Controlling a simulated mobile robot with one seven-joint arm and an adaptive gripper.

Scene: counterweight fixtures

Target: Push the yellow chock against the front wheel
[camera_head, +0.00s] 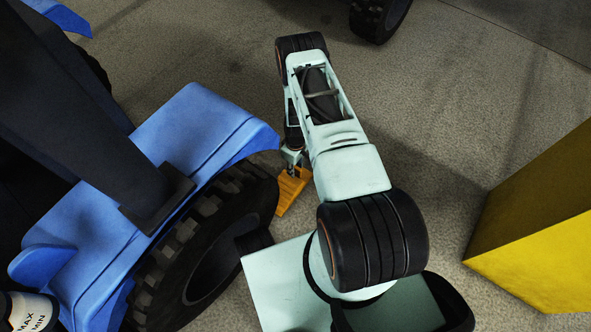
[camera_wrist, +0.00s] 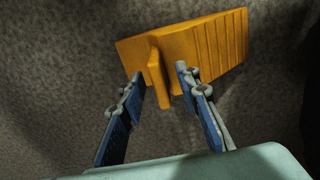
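The yellow-orange chock (camera_head: 291,192) lies on the floor just right of a large black treaded wheel (camera_head: 262,190) under a blue fender. I cannot tell from the head view whether they touch. In the wrist view the chock (camera_wrist: 212,48) shows a ribbed slope and an upright tab (camera_wrist: 157,80). My gripper (camera_wrist: 160,75) is open, with one finger on each side of this tab and small gaps showing. In the head view my gripper (camera_head: 292,157) is at the chock's far end, partly hidden by my arm. The wheel does not clearly show in the wrist view.
The blue fender (camera_head: 190,130) overhangs the wheel on the left. A big yellow block (camera_head: 535,225) stands at the right. Another black wheel (camera_head: 378,18) is at the top. A labelled container (camera_head: 32,312) is at the lower left. Open floor lies at the upper right.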

